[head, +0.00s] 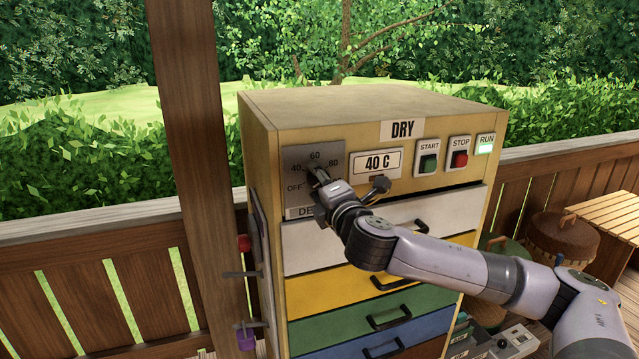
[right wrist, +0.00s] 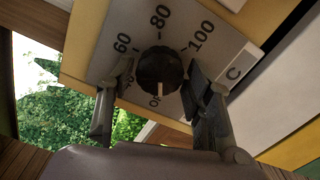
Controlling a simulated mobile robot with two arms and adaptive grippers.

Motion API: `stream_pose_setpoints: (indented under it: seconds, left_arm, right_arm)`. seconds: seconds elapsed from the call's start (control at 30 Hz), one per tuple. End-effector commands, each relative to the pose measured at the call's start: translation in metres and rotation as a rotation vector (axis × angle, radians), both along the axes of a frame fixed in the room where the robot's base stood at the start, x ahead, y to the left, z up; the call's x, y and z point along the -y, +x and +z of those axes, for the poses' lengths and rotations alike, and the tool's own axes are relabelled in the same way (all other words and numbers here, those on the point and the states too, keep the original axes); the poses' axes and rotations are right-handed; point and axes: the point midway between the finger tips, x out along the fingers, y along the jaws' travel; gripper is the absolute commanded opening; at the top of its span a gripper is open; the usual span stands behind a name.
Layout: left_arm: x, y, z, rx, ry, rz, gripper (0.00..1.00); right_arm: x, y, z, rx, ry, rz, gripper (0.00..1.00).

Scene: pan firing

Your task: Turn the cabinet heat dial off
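The heat dial (right wrist: 160,72) is a round black knob on a grey plate (right wrist: 105,60) in the right wrist view. Its white mark points down in that view, towards lettering that starts with "O" and is partly hidden. My right gripper (right wrist: 162,74) is open, one finger on each side of the knob, with a narrow gap visible at each side. In the head view, the right gripper (head: 318,178) is at the dial plate on the cabinet (head: 262,150) and covers much of the dial. My left gripper is not in view.
A display (head: 377,162) reads 40 C. To its right are a green START button (head: 428,164), a red STOP button (head: 459,159) and a lit RUN lamp (head: 485,149). Coloured drawers with black handles lie below. A wooden post (head: 190,150) stands left of the cabinet.

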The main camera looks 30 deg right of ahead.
Motion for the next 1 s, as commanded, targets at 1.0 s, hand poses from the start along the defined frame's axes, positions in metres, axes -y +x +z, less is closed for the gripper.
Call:
stream_pose_setpoints:
  seconds: [1.0]
  left_arm:
    - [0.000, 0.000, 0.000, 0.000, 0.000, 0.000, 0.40]
  right_arm:
    - [-0.017, -0.071, 0.000, 0.001, 0.000, 0.000, 0.57]
